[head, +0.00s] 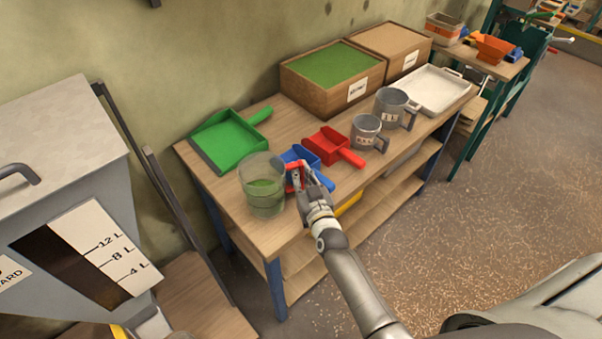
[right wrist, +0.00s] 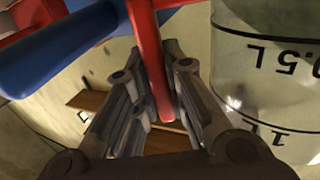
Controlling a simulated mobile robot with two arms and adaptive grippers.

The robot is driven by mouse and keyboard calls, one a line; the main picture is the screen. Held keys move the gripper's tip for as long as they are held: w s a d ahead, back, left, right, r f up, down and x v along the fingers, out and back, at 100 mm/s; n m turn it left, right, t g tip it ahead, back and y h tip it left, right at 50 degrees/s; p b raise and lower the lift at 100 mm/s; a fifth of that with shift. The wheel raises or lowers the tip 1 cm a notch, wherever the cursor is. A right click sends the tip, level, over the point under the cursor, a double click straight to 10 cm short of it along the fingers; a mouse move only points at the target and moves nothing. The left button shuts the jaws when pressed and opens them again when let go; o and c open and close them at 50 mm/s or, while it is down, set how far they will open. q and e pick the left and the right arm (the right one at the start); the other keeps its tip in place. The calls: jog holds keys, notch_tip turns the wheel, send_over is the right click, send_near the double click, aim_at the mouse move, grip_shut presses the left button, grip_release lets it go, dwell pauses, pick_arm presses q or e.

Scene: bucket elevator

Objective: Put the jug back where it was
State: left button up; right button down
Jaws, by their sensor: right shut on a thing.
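The clear jug (head: 262,174) is upright over the near left end of the wooden bench, with green contents in its lower part. Its marked wall (right wrist: 265,75) fills the right of the right wrist view. My right gripper (head: 296,178) is at the jug's right side, shut on its red handle (right wrist: 150,60), which runs between the fingers in the right wrist view. I cannot tell whether the jug's base touches the bench. My left gripper is not in view.
A blue scoop (head: 298,155) is close beside my right gripper, with a red scoop (head: 327,146) behind it. A green dustpan-like scoop (head: 228,138) lies behind the jug. Two grey mugs (head: 366,131), a white tray (head: 432,88) and boxes stand farther right. A grey hopper (head: 70,190) is at left.

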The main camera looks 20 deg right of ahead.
jog(key=c, duration=1.5)
grip_release()
jog(key=shift+f, duration=0.15)
jog(key=shift+r, duration=0.25)
jog(key=shift+s+f, duration=0.15)
jog(key=shift+s, duration=0.1)
jog(key=s, duration=0.7)
jog(key=s+b, duration=0.1)
jog(key=s, duration=0.3)
jog(key=shift+s+a+r, duration=0.2)
jog(key=shift+s+a, duration=0.05)
jog(key=shift+a, duration=0.05)
jog(key=shift+a, duration=0.1)
